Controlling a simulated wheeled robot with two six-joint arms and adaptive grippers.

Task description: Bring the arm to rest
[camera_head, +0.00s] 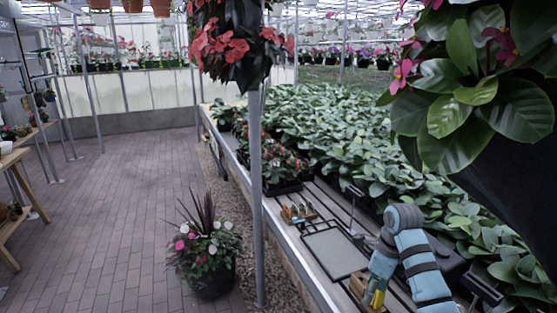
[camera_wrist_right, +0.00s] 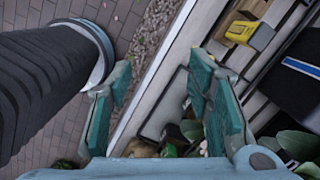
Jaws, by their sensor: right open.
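My right arm (camera_head: 415,262), blue with dark bands, is bent over the front end of the slatted bench (camera_head: 345,221) in the head view. In the right wrist view my right gripper (camera_wrist_right: 160,95) is open, with its two teal fingers wide apart. Nothing is held between them. The bench edge and gravel show beyond the fingers. A yellow tool (camera_wrist_right: 240,32) lies in a wooden tray (camera_wrist_right: 258,10) beyond the right finger, apart from it. My left gripper is not in view.
An empty grey tray (camera_head: 333,250) and a small wooden tray (camera_head: 298,214) lie on the bench. Leafy plants (camera_head: 340,140) fill its back. A metal post (camera_head: 256,200) and a flower pot (camera_head: 212,281) stand left. A hanging plant (camera_head: 470,85) looms upper right. The brick floor (camera_head: 110,210) is clear.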

